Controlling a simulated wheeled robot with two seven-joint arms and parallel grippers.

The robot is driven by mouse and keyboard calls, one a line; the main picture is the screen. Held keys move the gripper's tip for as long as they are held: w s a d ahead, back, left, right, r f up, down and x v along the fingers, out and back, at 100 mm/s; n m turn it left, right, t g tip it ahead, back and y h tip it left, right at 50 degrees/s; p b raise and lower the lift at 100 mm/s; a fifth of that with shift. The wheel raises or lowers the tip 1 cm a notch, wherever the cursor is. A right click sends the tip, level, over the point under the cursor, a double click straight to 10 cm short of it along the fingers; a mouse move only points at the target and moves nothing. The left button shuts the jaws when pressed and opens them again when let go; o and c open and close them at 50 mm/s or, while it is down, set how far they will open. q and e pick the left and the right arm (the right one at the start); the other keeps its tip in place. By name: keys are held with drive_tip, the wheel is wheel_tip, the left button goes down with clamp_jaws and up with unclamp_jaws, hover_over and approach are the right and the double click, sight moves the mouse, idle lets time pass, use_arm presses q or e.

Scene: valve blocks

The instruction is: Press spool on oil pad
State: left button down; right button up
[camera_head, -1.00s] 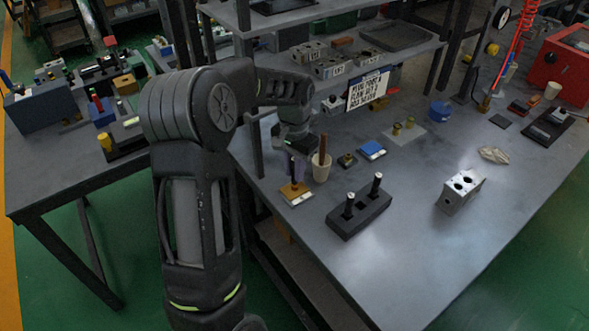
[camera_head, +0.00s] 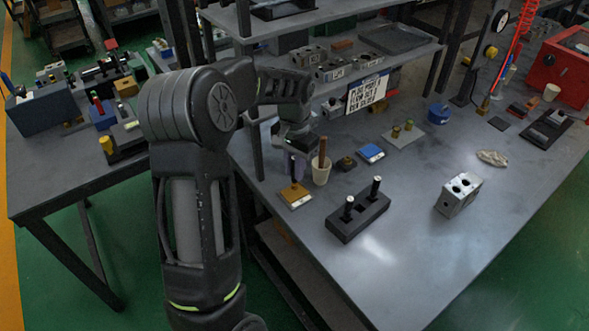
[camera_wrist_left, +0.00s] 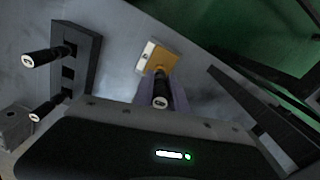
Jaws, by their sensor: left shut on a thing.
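My left gripper (camera_head: 295,168) hangs over the oil pad (camera_head: 295,197) near the bench's left edge. It is shut on a dark spool, which shows end-on between the purple fingers in the left wrist view (camera_wrist_left: 160,93). The oil pad, an orange-brown square with a pale strip, also shows in the wrist view (camera_wrist_left: 158,58). The spool's lower end is over or at the pad; I cannot tell whether they touch. A black rack (camera_head: 345,227) with two upright spools stands to the right. My right gripper is not in view.
A cup with a brown handle (camera_head: 320,172) stands close beside the gripper. A blue-topped pad (camera_head: 371,153) and a silver valve block (camera_head: 460,195) are farther right. A shelf (camera_head: 330,70) rises behind. The bench's right front is clear.

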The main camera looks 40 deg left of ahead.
use_arm(q)
drive_tip(key=shift+r+p, duration=1.65)
drive_tip(key=shift+r, duration=1)
drive_tip(key=shift+w+d, duration=0.1)
drive_tip(key=w+d, duration=0.1)
drive_tip(key=d, duration=0.9)
drive_tip(key=w+d, duration=0.2)
drive_tip(key=d, duration=0.9)
drive_tip(key=shift+w+r, duration=0.15)
drive_tip(key=shift+w, duration=0.15)
drive_tip(key=shift+d, duration=0.1)
